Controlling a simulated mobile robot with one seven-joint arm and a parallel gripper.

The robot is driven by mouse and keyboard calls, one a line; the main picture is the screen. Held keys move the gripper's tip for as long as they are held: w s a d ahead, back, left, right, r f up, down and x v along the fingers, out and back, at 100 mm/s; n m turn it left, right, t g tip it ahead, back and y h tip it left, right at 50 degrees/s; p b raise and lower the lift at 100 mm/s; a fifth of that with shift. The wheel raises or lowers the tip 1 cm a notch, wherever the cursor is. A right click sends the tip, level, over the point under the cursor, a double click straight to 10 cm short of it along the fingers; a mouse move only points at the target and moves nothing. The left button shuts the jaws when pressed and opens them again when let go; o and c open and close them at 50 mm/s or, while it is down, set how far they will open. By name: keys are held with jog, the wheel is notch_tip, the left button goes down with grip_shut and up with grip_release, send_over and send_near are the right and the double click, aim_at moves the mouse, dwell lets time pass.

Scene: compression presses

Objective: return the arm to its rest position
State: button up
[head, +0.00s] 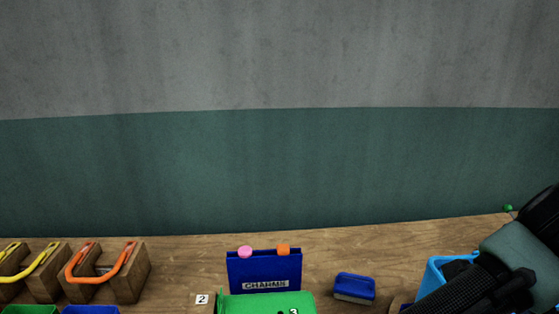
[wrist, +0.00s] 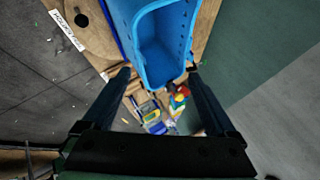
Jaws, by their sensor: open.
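My arm (head: 510,255) reaches in from the right edge of the head view, low over the bench. My gripper (wrist: 160,72) shows in the wrist view with its two dark fingers spread wide apart. A light-blue bin (wrist: 150,15) shows beyond and between the fingertips. I cannot tell whether the fingers touch it. The bin also shows in the head view (head: 436,268), partly hidden behind my arm. Nothing is clearly held in the gripper.
The wooden bench (head: 190,262) carries a dark-blue CHARMS holder (head: 264,270), a green box (head: 255,302), a blue brush-like block (head: 354,287) and wooden blocks with orange (head: 104,262) and yellow (head: 35,264) handles. The wall (head: 280,165) stands behind. The space above the bench's middle is clear.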

notch_tip(320, 180, up, 13)
jog(key=n+t+h, duration=0.3)
jog(key=t+h, duration=0.1)
jog(key=h, duration=0.1)
jog(key=w+a+r+n+t+h, duration=0.2)
jog(key=a+r+n+t, duration=0.25)
jog(key=a+r, duration=0.5)
jog(key=s+a+r+n+t+y, duration=0.2)
jog(key=a+n+t+y, duration=0.2)
jog(key=a, duration=0.4)
jog(key=s+a+r+n+t+y, duration=0.3)
jog(key=a+n+t+y, duration=0.1)
jog(key=a, duration=0.4)
jog(key=s+a+r+n+t+y+b, duration=0.1)
jog(key=s+a+r+n+t+y, duration=0.1)
jog(key=a+n+t+y, duration=0.3)
jog(key=a+r, duration=0.1)
jog(key=a, duration=0.2)
jog(key=shift+s+a, duration=0.3)
jog(key=shift+a, duration=0.1)
